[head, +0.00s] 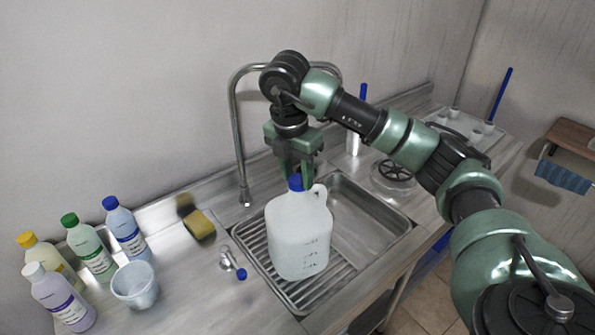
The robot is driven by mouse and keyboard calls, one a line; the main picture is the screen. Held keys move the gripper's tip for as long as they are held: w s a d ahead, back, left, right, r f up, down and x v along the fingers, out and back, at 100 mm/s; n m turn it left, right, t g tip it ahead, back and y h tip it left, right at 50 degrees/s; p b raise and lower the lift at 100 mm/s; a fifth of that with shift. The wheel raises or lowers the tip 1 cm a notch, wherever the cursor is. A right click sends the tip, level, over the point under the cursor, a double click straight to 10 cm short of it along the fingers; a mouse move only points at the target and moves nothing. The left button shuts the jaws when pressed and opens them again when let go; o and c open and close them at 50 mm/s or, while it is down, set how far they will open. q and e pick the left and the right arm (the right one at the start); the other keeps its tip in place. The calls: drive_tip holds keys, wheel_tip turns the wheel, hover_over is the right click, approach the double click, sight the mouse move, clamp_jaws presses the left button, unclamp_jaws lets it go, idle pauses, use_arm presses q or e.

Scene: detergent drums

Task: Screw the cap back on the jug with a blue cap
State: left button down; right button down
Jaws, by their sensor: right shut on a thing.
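A translucent white jug (300,237) with a side handle stands upright on the ribbed rack in the sink. A blue cap (295,183) is at the top of its neck. My right gripper (297,178) points straight down over the jug, its fingers on either side of the blue cap, shut on it. Whether the cap is threaded on or only resting on the neck cannot be told. My left gripper is not in view.
A tall faucet (235,130) rises behind the jug. Left on the counter are several detergent bottles (125,228), a measuring cup (135,285), a sponge (201,225) and a small clear item with a blue end (232,262). The sink basin (365,205) is empty right of the jug.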

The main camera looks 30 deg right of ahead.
drive_tip(key=m+p, duration=0.2)
drive_tip(key=m, duration=0.1)
drive_tip(key=shift+a+f+m+g, duration=0.1)
drive_tip(key=shift+m+g, duration=0.2)
drive_tip(key=shift+m, duration=0.1)
drive_tip(key=shift+f+m, duration=0.15)
drive_tip(key=shift+m, duration=0.25)
drive_tip(key=c, duration=1.1)
unclamp_jaws()
drive_tip(key=shift+o, duration=0.2)
drive_tip(key=shift+w, duration=0.1)
drive_tip(key=shift+r, duration=0.25)
drive_tip(key=n+b, duration=0.1)
drive_tip(key=n, duration=0.2)
drive_tip(key=shift+n, duration=0.4)
drive_tip(key=shift+r+n+t+b, duration=0.1)
drive_tip(key=shift+n+t+b, duration=0.35)
drive_tip(key=shift+n, duration=0.55)
